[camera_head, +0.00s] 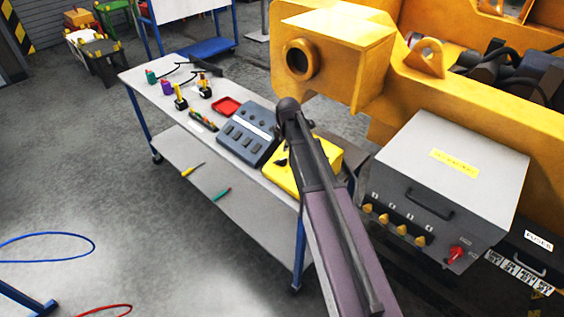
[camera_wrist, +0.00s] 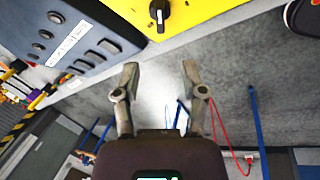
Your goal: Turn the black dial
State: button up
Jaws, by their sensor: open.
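The black dial (camera_wrist: 159,12) is a round knob with a white pointer line, on a yellow panel (camera_wrist: 200,14) at the top of the wrist view. My gripper (camera_wrist: 159,68) is open and empty, its two fingers wide apart. The dial lies beyond the fingertips, roughly in line with the gap between them, and nothing touches it. In the head view the yellow box (camera_head: 322,164) sits at the near end of the workbench, partly hidden behind my arm. I cannot make out the dial clearly there, nor my gripper.
A grey-blue control box (camera_head: 248,133) stands beside the yellow box on the workbench (camera_head: 150,92). A red tray (camera_head: 226,106) and several small tools lie farther along. At right is a grey cabinet (camera_head: 450,160) with yellow knobs and a red switch (camera_head: 456,252), before a large yellow machine (camera_head: 340,45).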

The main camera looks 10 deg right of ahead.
aim_at(281, 159)
jog(key=shift+b+x, duration=6.1)
jog(key=shift+x, duration=0.45)
grip_shut()
